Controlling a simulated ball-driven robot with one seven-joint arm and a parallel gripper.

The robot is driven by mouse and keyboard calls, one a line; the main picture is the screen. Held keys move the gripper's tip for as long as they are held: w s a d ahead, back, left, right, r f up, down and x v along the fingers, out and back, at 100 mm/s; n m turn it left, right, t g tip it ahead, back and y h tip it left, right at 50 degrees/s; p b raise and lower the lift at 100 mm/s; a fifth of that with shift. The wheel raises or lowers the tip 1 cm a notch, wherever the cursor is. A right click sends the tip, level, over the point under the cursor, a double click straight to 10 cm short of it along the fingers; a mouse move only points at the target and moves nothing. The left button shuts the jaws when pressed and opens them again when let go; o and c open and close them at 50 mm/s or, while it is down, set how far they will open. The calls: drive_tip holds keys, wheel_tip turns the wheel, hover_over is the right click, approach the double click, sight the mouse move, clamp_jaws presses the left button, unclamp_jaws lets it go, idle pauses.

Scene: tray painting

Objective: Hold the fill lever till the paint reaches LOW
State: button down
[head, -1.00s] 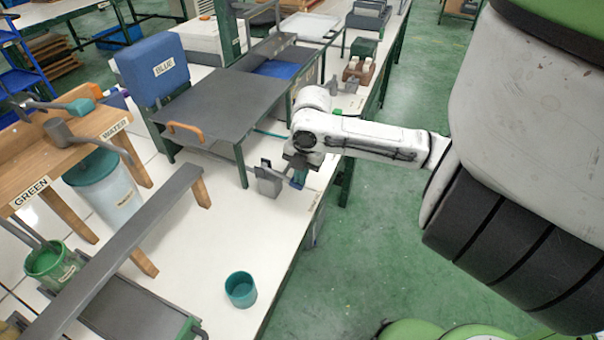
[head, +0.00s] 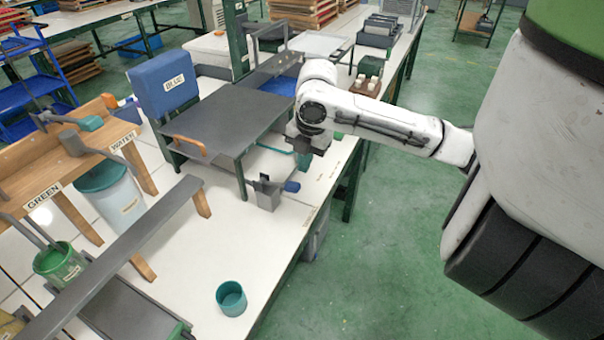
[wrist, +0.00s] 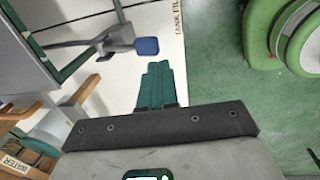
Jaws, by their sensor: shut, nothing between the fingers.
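The fill lever, a grey arm with a blue end (head: 292,186), stands on a small grey block on the white bench top, near its right edge. In the wrist view its blue end (wrist: 147,46) lies just beyond my fingertips, slightly left, with a visible gap. My gripper (wrist: 157,66) has teal fingers closed together with nothing between them. In the head view my gripper (head: 303,162) is above and slightly right of the lever, partly hidden by my wrist. A blue tank labelled BLUE (head: 163,84) stands behind the dark plate. I see no paint level or LOW mark.
A dark raised plate (head: 225,120) with an orange handle is left of my gripper. A teal cup (head: 231,298) stands at the front of the bench. Green and water containers are at the left.

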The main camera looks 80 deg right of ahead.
drive_tip(key=shift+s+r, duration=0.2)
drive_tip(key=shift+r, duration=1.05)
